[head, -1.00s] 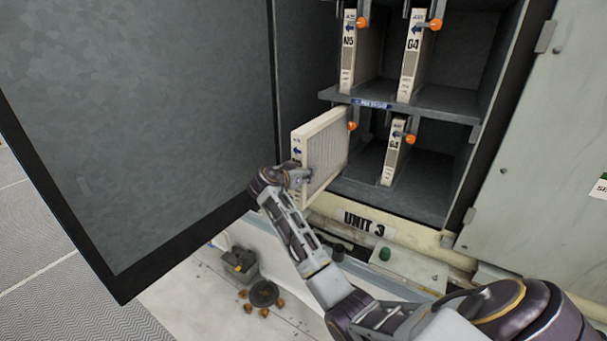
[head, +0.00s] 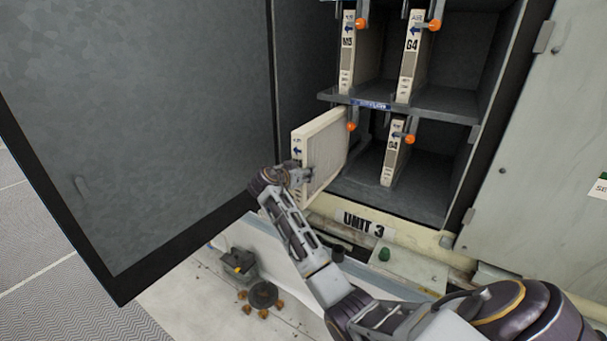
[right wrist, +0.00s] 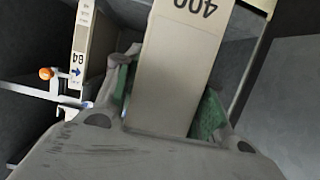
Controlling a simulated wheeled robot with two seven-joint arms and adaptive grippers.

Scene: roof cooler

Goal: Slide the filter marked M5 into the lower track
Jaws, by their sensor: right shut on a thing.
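My right gripper (head: 302,177) is shut on the front edge of a pale pleated filter (head: 325,147), which also shows in the right wrist view (right wrist: 180,65). The filter stands upright at the left of the lower bay (head: 425,190), with much of it sticking out in front. A blue arrow shows on its edge. My gripper hides part of that edge, so its grade mark cannot be read; an upside-down "400" shows in the right wrist view. Another filter, marked M5 (head: 347,55), stands in the upper bay at the left. My left gripper is out of view.
Filters marked G4 stand in the upper bay (head: 411,60) and lower bay (head: 393,160). Orange-knobbed levers (head: 410,139) hang by the filters. A shelf (head: 440,105) divides the bays. The large open door (head: 150,120) stands left of my gripper.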

